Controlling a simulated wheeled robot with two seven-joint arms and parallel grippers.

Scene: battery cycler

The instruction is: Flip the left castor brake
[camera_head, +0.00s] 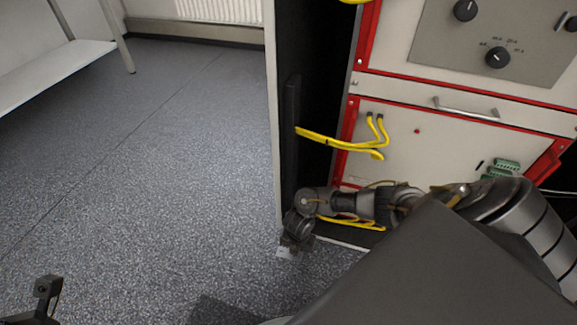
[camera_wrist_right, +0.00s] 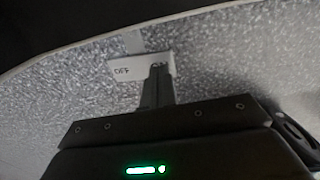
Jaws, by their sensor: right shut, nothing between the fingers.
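The left castor's brake tab (camera_head: 284,253) shows as a small pale plate at the foot of the cabinet's left side. In the right wrist view the tab (camera_wrist_right: 123,70) carries the word OFF. My right gripper (camera_wrist_right: 158,68) is shut and empty, its fingertips overlapping the right part of the tab in that view; I cannot tell whether they touch it. In the head view my right gripper (camera_head: 291,243) points down just above the tab. The castor wheel itself is hidden. My left gripper (camera_head: 45,288) is partly in view at the lower left, away from the cabinet; its opening is unclear.
The cabinet (camera_head: 273,130) has a dark open side and red-edged front panels. Yellow cables (camera_head: 340,143) loop out of its front, and more lie near my right wrist. A white bench (camera_head: 60,70) stands at the far left. The grey floor (camera_head: 150,170) between is clear.

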